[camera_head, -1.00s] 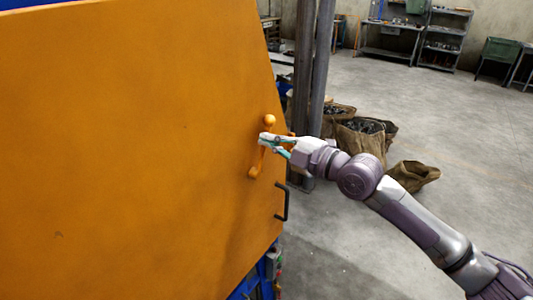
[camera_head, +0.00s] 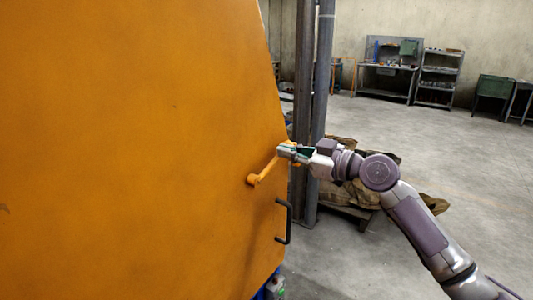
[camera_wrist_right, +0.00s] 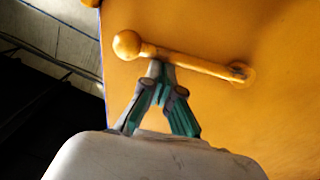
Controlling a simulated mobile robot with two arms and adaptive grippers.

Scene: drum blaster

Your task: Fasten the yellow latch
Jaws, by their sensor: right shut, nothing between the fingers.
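The yellow latch (camera_head: 262,171) is a bar with a ball end on the large yellow door panel (camera_head: 150,130). In the head view it slants up to the right from its pivot towards the panel's right edge, its upper end hidden by my right gripper (camera_head: 285,151). In the right wrist view the latch (camera_wrist_right: 200,62) runs from its ball end at left to the round pivot at right. My right gripper (camera_wrist_right: 160,68) is shut and empty there, its fingertips at the bar close to the ball; contact looks likely but is not certain. My left gripper is not in view.
A black handle (camera_head: 285,221) sits on the panel's right edge, below the latch. Grey posts (camera_head: 308,100) stand just behind that edge. Brown sacks (camera_head: 340,180) lie behind my right arm. Open concrete floor (camera_head: 465,180) is at right, with workbenches beyond.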

